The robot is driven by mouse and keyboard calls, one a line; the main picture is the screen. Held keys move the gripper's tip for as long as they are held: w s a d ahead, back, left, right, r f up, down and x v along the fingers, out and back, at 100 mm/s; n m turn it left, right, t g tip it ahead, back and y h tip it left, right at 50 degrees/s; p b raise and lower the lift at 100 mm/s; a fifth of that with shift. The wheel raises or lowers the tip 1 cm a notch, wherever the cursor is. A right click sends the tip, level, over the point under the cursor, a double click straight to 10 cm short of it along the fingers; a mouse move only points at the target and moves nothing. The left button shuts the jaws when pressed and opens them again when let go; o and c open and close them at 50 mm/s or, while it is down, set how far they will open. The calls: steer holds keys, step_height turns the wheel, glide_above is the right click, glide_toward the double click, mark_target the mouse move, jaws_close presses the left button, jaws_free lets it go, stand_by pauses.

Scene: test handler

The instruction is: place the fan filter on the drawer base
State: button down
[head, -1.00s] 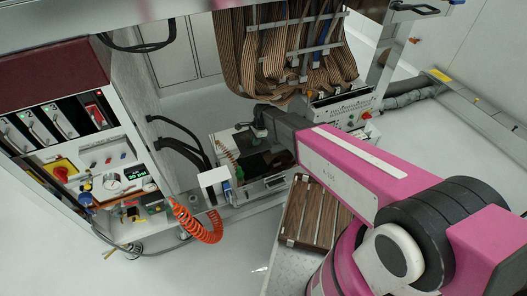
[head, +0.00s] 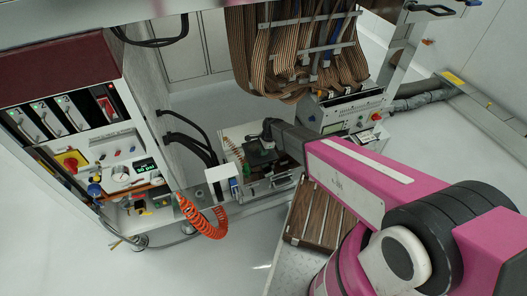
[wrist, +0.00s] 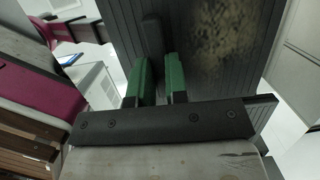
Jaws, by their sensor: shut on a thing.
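The fan filter (wrist: 215,45) is a dark, ridged panel with a dusty, speckled patch. It fills the upper middle of the wrist view. My gripper (wrist: 158,75) has two green fingers shut on a dark upright tab of the filter. In the head view my gripper (head: 268,130) is at the open drawer, and the dark filter (head: 262,157) shows below it, over the drawer area. The drawer base (head: 285,182) is a pale metal tray with side rails. My gripper and the filter cover part of it, and I cannot tell whether the filter touches it.
A white box (head: 219,173) stands at the drawer's left front, near a coiled orange hose (head: 208,226). Ribbon cables (head: 300,50) hang behind. A control panel (head: 110,170) stands left. Wooden slats (head: 320,215) lie below my arm. The left front floor is clear.

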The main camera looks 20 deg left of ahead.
steer(key=c, duration=1.1)
jaws_free()
steer(key=shift+f, duration=0.1)
steer(key=v, duration=1.2)
steer(key=w+d+r+n+t+h, duration=0.15)
steer(key=d+r, duration=0.35)
steer(key=d, duration=0.7)
steer(key=d+r+n+y, duration=0.1)
steer(key=d+r+n, duration=0.25)
steer(key=d, duration=0.85)
steer(key=s+d+r+n, duration=0.1)
steer(key=s+d+r, duration=0.1)
steer(key=d, duration=0.5)
steer(key=s+d+r+n+h, duration=0.1)
steer(key=s+d+r+n, duration=0.1)
steer(key=d+r, duration=0.2)
steer(key=s+d+r+n, duration=0.2)
steer(key=d+r, duration=0.1)
steer(key=d, duration=0.7)
steer(key=shift+s+d+r+h, duration=0.1)
steer(key=shift+s+d+h, duration=0.1)
steer(key=shift+d+h, duration=0.2)
